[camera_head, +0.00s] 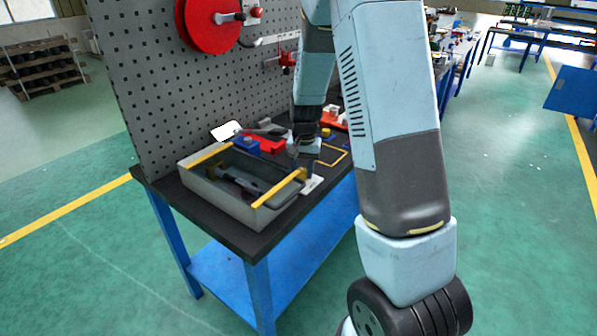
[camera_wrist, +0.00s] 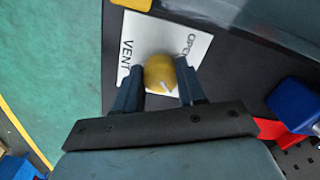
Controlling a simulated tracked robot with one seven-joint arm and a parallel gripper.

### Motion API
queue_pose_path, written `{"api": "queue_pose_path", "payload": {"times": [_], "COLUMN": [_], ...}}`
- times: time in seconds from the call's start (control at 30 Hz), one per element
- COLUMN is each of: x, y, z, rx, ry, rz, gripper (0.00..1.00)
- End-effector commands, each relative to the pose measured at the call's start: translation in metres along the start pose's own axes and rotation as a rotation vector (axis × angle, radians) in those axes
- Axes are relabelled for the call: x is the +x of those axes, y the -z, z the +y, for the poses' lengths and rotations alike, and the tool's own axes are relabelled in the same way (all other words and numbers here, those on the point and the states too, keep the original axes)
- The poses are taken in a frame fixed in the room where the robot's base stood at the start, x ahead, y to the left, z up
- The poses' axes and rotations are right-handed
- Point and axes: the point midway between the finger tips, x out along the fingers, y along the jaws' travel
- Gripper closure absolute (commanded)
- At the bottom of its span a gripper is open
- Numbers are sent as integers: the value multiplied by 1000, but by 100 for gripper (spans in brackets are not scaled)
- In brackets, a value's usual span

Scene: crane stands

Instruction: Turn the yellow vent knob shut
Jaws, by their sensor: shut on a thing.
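The yellow vent knob (camera_wrist: 159,72) sits on a white plate (camera_wrist: 150,42) marked VENT and OPEN in the wrist view. A pale pointer mark on the knob points down and slightly right in that picture, away from the OPEN lettering. My gripper (camera_wrist: 159,70) is shut on the knob, with one dark finger on each side. In the head view my gripper (camera_head: 304,168) is low over the bench by the white plate (camera_head: 313,184).
A grey tray (camera_head: 225,195) with yellow edge strips and dark tools stands close left of the plate. A blue block (camera_head: 246,144) and red pieces lie behind it. A perforated panel (camera_head: 150,90) rises at the bench's back. A blue block (camera_wrist: 295,106) shows in the wrist view.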

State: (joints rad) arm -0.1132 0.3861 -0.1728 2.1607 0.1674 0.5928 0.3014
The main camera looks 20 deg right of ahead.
Motion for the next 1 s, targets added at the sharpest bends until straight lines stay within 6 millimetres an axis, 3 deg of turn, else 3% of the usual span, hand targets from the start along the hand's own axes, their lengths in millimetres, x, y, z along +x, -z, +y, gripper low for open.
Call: {"api": "queue_pose_path", "payload": {"times": [0.27,0.3,0.53,0.83,1.0], "x": [2,2,1,-2,-18], "y": [-2,-2,-1,0,0], "z": [2,2,1,0,0], "rx": [1,1,0,-1,-1], "ry": [-4,-4,-2,-1,1], "rz": [-8,-8,-4,-1,2], "gripper": [91,58,36,35,35]}}
